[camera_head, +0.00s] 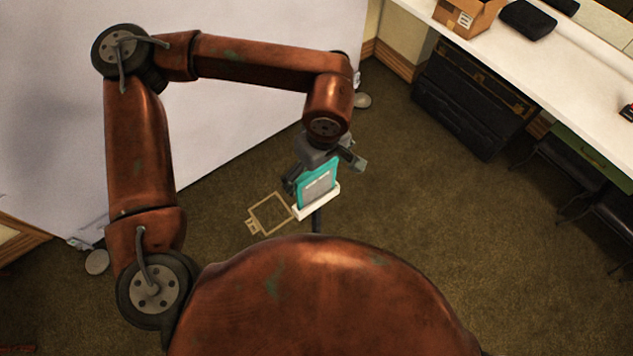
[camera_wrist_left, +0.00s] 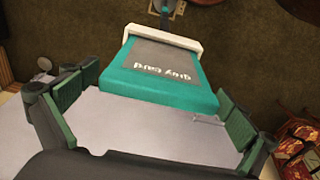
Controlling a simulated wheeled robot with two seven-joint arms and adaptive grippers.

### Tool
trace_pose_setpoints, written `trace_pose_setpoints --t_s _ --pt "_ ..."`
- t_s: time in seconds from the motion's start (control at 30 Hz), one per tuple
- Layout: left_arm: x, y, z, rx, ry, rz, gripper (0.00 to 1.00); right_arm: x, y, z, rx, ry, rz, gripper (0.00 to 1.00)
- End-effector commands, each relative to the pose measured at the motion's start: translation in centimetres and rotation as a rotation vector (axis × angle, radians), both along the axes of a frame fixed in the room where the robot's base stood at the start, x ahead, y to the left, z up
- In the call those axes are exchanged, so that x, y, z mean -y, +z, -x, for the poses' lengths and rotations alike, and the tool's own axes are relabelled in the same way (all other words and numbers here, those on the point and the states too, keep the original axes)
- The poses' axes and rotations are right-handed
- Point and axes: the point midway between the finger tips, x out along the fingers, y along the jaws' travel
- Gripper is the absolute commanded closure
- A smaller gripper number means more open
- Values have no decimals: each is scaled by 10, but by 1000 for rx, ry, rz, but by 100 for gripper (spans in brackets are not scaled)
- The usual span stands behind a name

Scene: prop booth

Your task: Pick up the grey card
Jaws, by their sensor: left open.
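The grey card (camera_head: 317,187) has a grey face with lettering and a teal border. It stands tilted in a white holder (camera_head: 318,203) on a dark pole. In the left wrist view the card (camera_wrist_left: 163,66) shows its lettering upside down, with the white holder (camera_wrist_left: 163,37) at its far end. My left gripper (camera_head: 325,168) is at the card's upper edge, jaws apart. In the left wrist view its green-padded fingers (camera_wrist_left: 157,95) are on either side of the card's near teal edge, with gaps showing. My right gripper is not in view.
A tan open frame (camera_head: 268,214) is left of the holder. A white backdrop (camera_head: 235,125) fills the left. A white counter (camera_head: 560,68) with a cardboard box (camera_head: 467,16) runs along the right, above black cases (camera_head: 468,100). The carpet between is clear.

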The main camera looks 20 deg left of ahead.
Motion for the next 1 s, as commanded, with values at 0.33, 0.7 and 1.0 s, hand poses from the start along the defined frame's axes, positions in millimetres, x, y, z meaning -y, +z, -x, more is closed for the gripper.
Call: trace_pose_setpoints --t_s 0.33,0.7,1.0 --pt "-5 -44 -1 -2 2 1 0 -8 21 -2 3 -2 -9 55" --pt "-5 -50 -2 -1 1 1 5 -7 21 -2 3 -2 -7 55" --pt "-5 -50 -2 -1 1 1 25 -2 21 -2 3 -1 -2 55"
